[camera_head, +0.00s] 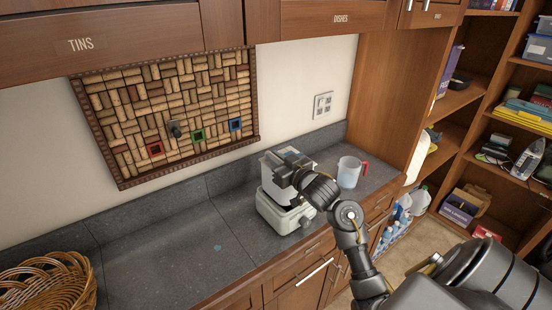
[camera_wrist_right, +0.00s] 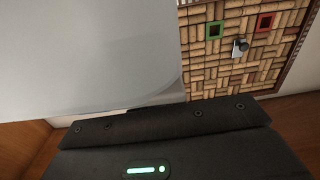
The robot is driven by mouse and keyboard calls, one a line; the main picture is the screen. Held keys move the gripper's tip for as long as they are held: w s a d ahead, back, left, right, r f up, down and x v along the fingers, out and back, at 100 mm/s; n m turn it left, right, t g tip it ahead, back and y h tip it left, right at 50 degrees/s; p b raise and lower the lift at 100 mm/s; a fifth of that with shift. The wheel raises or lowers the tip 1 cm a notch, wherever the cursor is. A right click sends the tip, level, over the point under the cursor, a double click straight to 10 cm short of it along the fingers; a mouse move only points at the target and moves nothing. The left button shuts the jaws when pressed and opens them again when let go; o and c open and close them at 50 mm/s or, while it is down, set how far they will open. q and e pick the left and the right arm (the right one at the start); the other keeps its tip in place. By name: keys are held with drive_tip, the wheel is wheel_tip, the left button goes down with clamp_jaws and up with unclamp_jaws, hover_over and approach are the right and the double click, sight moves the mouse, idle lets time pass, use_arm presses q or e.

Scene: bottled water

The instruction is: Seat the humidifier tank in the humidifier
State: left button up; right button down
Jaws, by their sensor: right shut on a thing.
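The humidifier base (camera_head: 268,210), pale grey-green with a knob on its front, stands on the dark counter. The translucent grey humidifier tank (camera_head: 270,182) is directly above it, and I cannot tell whether it is fully down in the base. My right gripper (camera_head: 284,166) is shut on the tank near its top, and the gripper and wrist hide part of it. In the right wrist view the tank (camera_wrist_right: 90,50) fills the upper left as a pale surface beyond the dark gripper body. My left gripper is not in view.
A wicker basket (camera_head: 50,280) sits at the far left. The counter (camera_head: 165,262) between is mostly clear. A cork board (camera_head: 165,115) hangs behind, and wooden cabinets (camera_head: 340,20) are overhead.

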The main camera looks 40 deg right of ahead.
drive_tip(key=shift+r+p, duration=0.15)
drive_tip(key=shift+p, duration=0.65)
idle(1.4)
drive_tip(key=shift+f+b, duration=0.8)
drive_tip(key=shift+f, duration=0.45)
drive_tip(key=c, duration=1.4)
unclamp_jaws()
drive_tip(key=shift+s+a, duration=0.1)
drive_tip(key=shift+o, duration=0.2)
drive_tip(key=shift+f, duration=0.2)
drive_tip(key=shift+s+f, duration=0.1)
drive_tip(key=shift+s, duration=0.3)
drive_tip(key=s+b, duration=0.3)
drive_tip(key=s, duration=0.7)
drive_tip(key=shift+r, duration=0.3)
